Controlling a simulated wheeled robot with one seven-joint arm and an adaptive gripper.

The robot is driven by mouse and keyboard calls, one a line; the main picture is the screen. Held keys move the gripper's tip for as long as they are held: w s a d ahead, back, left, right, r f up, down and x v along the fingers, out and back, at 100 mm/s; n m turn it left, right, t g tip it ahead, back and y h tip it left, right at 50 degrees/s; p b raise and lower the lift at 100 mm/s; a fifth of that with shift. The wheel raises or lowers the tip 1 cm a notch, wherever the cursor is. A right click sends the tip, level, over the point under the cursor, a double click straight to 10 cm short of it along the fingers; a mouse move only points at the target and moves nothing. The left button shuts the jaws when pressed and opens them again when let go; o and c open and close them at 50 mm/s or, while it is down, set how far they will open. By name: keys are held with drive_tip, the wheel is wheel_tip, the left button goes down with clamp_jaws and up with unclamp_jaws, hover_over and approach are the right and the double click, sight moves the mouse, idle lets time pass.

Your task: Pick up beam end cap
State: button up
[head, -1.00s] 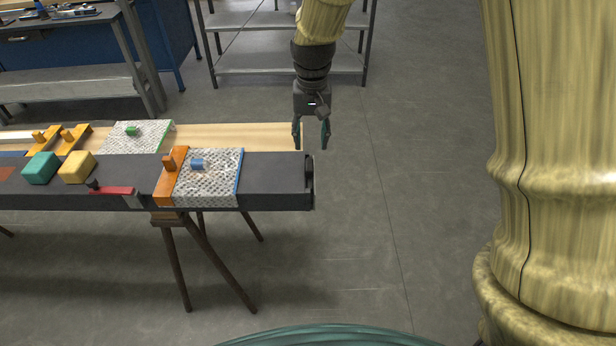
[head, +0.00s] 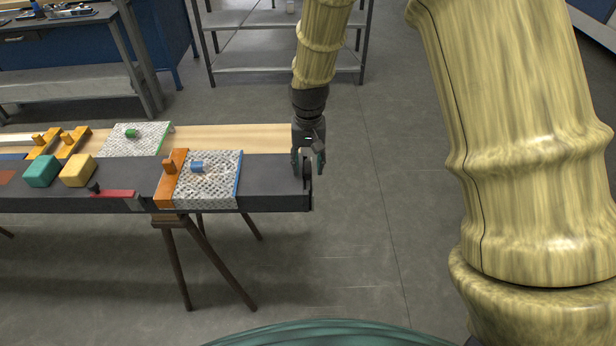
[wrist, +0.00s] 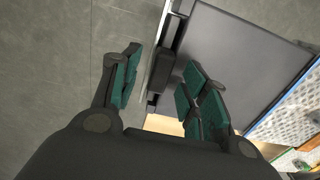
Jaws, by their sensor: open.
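The beam end cap (head: 309,190) is at the right end of the long dark beam (head: 265,187). In the wrist view a thin pale plate with a black block-shaped part (wrist: 162,69) shows at the beam's end. My gripper (head: 308,168) points down over this end and partly hides the cap in the head view. It is open and empty. In the wrist view its teal-padded fingers (wrist: 160,84) lie on either side of the black part, one on the floor side and one on the beam side. I see no clear contact.
A perforated plate with a blue knob (head: 197,167) and an orange clamp (head: 170,180) sit on the beam. Yellow (head: 78,171) and teal (head: 41,171) blocks stand further left. A wooden plank (head: 240,138) lies behind. Right of the beam is open floor.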

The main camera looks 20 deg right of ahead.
drive_tip(key=shift+f, duration=0.3)
clamp_jaws()
drive_tip(key=shift+r, duration=0.15)
wheel_tip(320, 180, up, 28)
drive_tip(key=b, duration=0.4)
idle(0.3)
drive_tip(key=c, duration=0.6)
unclamp_jaws()
clamp_jaws()
